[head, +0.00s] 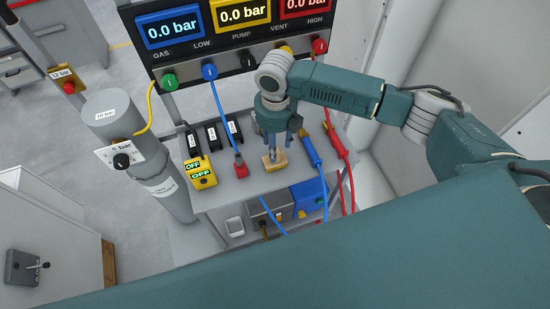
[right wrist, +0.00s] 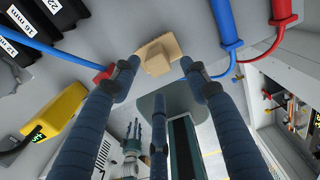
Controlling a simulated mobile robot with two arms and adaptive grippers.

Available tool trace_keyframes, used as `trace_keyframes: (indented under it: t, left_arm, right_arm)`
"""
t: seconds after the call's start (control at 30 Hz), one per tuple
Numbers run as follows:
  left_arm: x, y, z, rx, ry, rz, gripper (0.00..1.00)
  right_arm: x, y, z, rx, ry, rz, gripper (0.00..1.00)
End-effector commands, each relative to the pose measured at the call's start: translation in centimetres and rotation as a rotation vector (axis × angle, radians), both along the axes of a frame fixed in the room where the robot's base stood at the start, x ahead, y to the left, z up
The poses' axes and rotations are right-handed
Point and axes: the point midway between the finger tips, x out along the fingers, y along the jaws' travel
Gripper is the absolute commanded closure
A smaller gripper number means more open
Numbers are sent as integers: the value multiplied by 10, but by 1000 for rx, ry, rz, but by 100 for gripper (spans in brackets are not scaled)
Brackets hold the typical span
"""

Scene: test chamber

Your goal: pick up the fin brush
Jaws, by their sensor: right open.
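The fin brush, which I take to be the small tan block (head: 274,161), lies on the grey bench top near its front edge. In the right wrist view the tan block (right wrist: 157,54) shows a raised middle part and sits between and just beyond my fingertips. My right gripper (head: 276,137) points down over it, and its open fingers (right wrist: 160,66) straddle it. I cannot tell whether any finger touches it. What looks like my left gripper (right wrist: 133,135) is small and low in the right wrist view, its opening unclear.
A red plug (head: 239,170) with a blue hose is left of the block, then a yellow OFF gauge (head: 200,173) and black labelled pieces (head: 213,136). Blue (head: 312,152) and red (head: 334,140) handled tools lie to the right. A grey cylinder (head: 112,117) stands left of the bench.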

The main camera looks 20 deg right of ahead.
Motion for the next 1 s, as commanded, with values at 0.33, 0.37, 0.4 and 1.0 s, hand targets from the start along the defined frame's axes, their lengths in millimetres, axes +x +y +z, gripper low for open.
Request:
trace_keyframes:
  t: [0.33, 0.37, 0.4, 1.0]
  left_arm:
    - [-2, 0, 12, 1, 3, 0, 60]
    - [-2, 0, 12, 1, 3, 0, 60]
    - [-2, 0, 12, 1, 3, 0, 60]
    - [-2, 0, 13, 1, 3, 0, 60]
  right_arm:
    - [2, 0, -38, 0, 2, -2, 55]
    - [2, 0, -43, 0, 1, -2, 55]
    - [3, 0, -48, 0, 0, -2, 55]
    - [3, 0, -58, 1, -3, -1, 100]
